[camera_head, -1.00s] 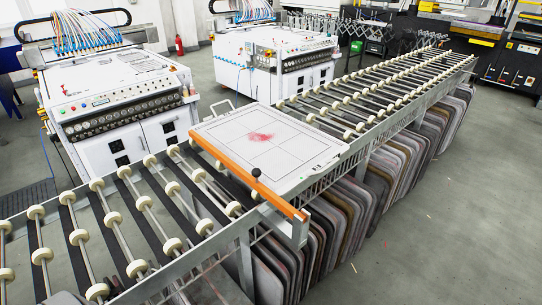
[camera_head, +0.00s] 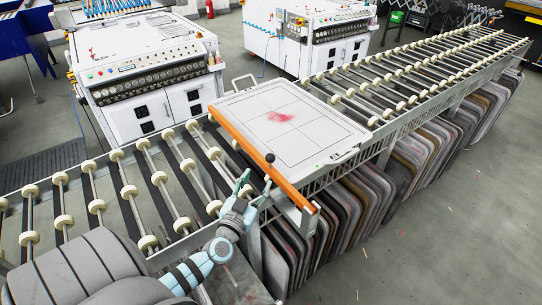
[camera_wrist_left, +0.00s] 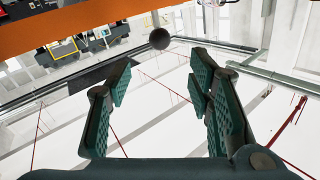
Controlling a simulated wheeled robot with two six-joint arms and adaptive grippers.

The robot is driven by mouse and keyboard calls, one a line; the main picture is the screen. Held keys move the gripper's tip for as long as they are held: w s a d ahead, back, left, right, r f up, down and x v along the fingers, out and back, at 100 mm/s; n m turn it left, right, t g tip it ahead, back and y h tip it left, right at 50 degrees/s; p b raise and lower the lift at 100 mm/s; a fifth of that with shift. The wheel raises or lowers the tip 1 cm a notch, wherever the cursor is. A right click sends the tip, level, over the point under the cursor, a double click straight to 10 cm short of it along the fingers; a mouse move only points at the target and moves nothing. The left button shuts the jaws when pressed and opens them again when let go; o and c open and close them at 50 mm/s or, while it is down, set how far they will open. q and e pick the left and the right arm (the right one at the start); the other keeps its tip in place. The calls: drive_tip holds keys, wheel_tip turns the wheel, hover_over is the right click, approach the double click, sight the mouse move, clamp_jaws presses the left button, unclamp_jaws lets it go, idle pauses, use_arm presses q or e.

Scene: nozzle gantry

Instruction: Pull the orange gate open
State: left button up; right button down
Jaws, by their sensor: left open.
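The orange gate (camera_head: 238,135) is a long bar across the near edge of a white board on the conveyor. A dark round knob (camera_head: 270,158) stands on it, right of its middle. My left gripper (camera_head: 256,186) is open and empty, just in front of the gate and below the knob in the head view. In the left wrist view the gate (camera_wrist_left: 100,20) crosses the top left. The knob (camera_wrist_left: 159,39) shows beyond and between the open fingertips (camera_wrist_left: 160,75), apart from them. My right gripper is not in view.
The white board (camera_head: 310,125) bears a red mark and lies between two runs of rollers (camera_head: 120,180). Grey panels (camera_head: 350,200) stand upright below the conveyor. White machines (camera_head: 150,75) stand behind it.

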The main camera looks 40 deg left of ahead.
sight(269, 161)
use_arm(q)
drive_tip(key=b+x, duration=0.3)
drive_tip(key=x, duration=0.9)
drive_tip(key=shift+w+f, duration=0.1)
drive_tip(key=shift+f, duration=0.1)
drive_tip(key=shift+r, duration=0.1)
drive_tip(key=shift+c, duration=0.3)
clamp_jaws()
